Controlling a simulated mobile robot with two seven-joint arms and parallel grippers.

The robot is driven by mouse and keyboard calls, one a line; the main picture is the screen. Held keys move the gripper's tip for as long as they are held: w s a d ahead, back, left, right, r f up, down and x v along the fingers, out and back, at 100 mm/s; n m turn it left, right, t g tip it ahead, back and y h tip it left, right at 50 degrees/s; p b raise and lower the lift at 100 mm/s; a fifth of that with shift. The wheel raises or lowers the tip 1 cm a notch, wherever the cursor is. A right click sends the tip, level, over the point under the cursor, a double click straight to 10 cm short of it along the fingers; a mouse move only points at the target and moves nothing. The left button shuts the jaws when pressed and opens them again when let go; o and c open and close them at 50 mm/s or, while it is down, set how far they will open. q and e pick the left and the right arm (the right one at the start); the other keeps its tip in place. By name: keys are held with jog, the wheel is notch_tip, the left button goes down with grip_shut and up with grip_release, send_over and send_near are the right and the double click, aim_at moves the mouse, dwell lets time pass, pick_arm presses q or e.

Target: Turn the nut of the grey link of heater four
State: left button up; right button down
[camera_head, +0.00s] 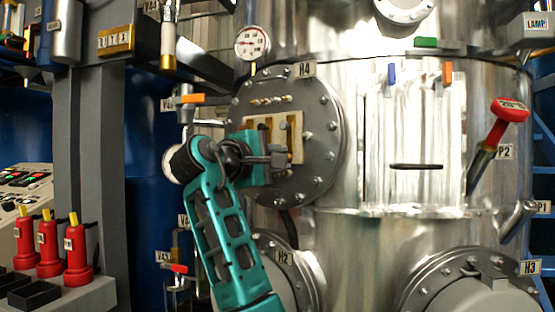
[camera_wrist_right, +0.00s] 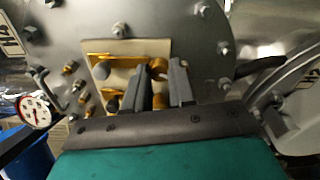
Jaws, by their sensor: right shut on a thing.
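Heater four is the round bolted flange (camera_head: 325,125) labelled H4 on the steel vessel. Its cream terminal plate (camera_head: 297,121) carries gold-coloured links and grey round ends. My left gripper is not in view.
Small brass fittings (camera_wrist_right: 83,85) and flange bolts surround the plate. A gauge (camera_head: 252,43) sits above left, and an orange-handled valve (camera_head: 192,99) is left of the flange. Heater H2 (camera_head: 290,275) is below. A red-handled lever (camera_head: 510,109) stands out at right.

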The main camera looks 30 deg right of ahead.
dwell(0.3)
jog(key=c, duration=0.9)
grip_release()
jog(key=shift+c, duration=0.2)
jog(key=b+v, duration=0.1)
jog(key=v, duration=1.2)
jog(key=shift+b, duration=0.4)
